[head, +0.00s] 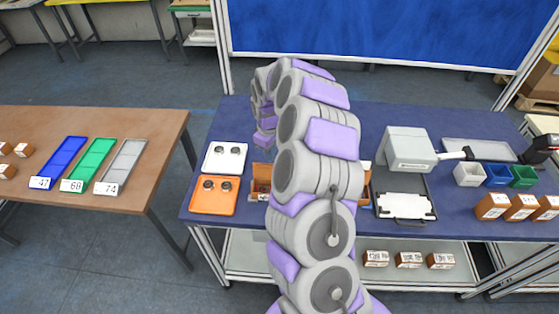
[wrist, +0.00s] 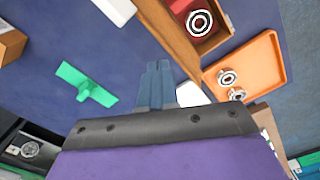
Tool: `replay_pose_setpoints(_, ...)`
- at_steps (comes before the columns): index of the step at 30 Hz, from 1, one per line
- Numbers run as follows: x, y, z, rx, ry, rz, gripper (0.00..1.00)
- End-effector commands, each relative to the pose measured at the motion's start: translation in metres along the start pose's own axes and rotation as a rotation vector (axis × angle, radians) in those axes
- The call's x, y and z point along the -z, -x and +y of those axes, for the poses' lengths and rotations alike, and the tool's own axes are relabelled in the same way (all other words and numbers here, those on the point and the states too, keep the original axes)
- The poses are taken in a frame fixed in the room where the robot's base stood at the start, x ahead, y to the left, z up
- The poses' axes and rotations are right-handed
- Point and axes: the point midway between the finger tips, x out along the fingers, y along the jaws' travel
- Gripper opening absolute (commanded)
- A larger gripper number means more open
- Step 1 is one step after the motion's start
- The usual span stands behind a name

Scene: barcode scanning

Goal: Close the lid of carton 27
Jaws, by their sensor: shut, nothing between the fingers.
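An open brown carton (wrist: 222,42) lies at the top right of the wrist view, with a red item bearing a white-and-black ring inside it. A long brown panel (wrist: 172,38), which looks like its raised lid, runs along its left side. In the head view, an open carton (head: 262,170) stands on the blue table, partly hidden by my arm. No number 27 is readable on it. My gripper (wrist: 160,66) is shut and empty, with its fingertips just left of the brown panel. I cannot tell whether they touch it.
An orange tray (head: 213,197) and a white tray (head: 225,157), each with round parts, stand left of the carton. A green T-shaped piece (wrist: 88,84) shows in the wrist view. A grey-white device (head: 408,148) and a white-topped clipboard-like item (head: 404,206) are to the right.

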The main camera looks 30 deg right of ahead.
Motion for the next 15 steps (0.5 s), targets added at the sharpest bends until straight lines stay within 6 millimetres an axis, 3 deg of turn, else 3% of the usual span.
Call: replay_pose_setpoints(15,0.0,-0.025,0.0,0.001,0.0,-0.001,0.0)
